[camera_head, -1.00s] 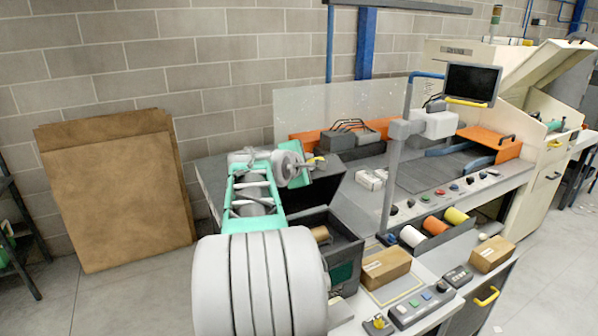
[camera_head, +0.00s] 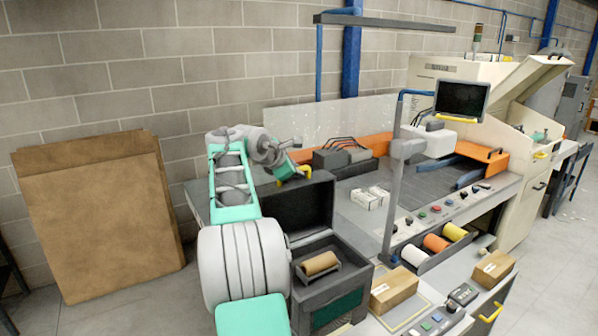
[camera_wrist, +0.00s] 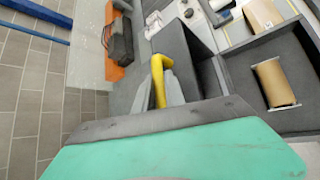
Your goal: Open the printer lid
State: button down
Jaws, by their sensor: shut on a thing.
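The printer (camera_head: 352,272) is a dark grey box on the bench, with a brown roll (camera_head: 320,264) exposed inside. Its dark lid (camera_head: 312,212) stands raised, roughly upright, at the back of the box. A yellow handle (camera_head: 304,172) sits at the lid's top edge. My gripper (camera_head: 293,174) is at this handle and shut on it. In the wrist view the yellow handle (camera_wrist: 158,82) is between the grey fingers (camera_wrist: 163,92), and the roll (camera_wrist: 272,82) lies in the open box at right. The fingertips are partly hidden in the head view.
Cardboard boxes (camera_head: 394,290) and a button panel (camera_head: 438,322) are right of the printer. A monitor on a post (camera_head: 462,98) and an orange-trimmed machine bed (camera_head: 478,152) stand behind. Brown boards (camera_head: 95,215) lean on the wall at left.

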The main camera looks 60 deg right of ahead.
jog(key=shift+f, duration=0.2)
jog(key=c, duration=1.7)
grip_release()
jog(key=v, duration=0.8)
jog(key=shift+r+b, duration=0.1)
jog(key=shift+b, duration=0.2)
jog(key=shift+d, duration=0.1)
